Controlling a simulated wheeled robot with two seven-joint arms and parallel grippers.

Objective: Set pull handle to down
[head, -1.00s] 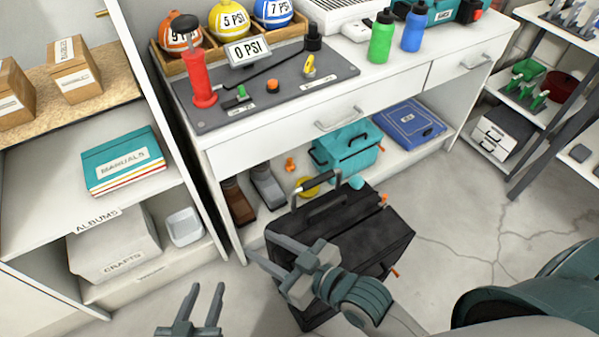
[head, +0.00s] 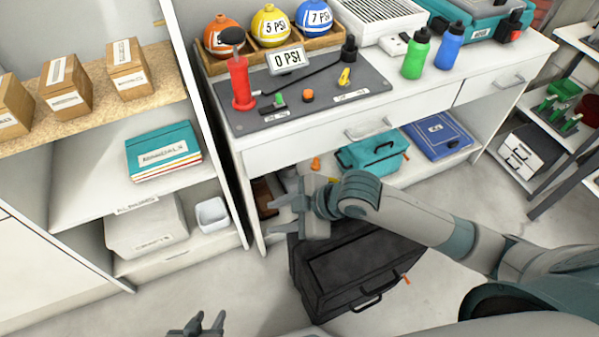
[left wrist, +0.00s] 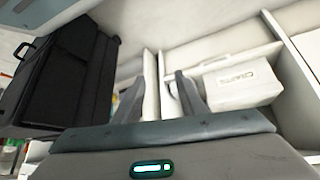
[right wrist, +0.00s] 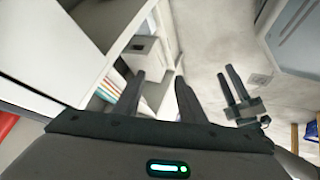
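The likely pull handle is the dark knob (head: 232,36) on a thin rod. It stands raised above the red upright cylinder (head: 240,84) at the left of the grey panel (head: 330,105). A "0 PSI" sign (head: 287,60) stands beside it. My right gripper (head: 272,215) is open and empty, below the worktop front and above the black case. My left gripper (head: 208,320) is open and empty at the bottom edge of the head view, low over the floor. Both wrist views show fingers apart with nothing between them. Neither gripper touches the knob.
Labelled PSI balls stand behind in a wooden tray. A black case (head: 350,268) lies on the floor before the workbench. Shelving with boxes (head: 128,68) stands left.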

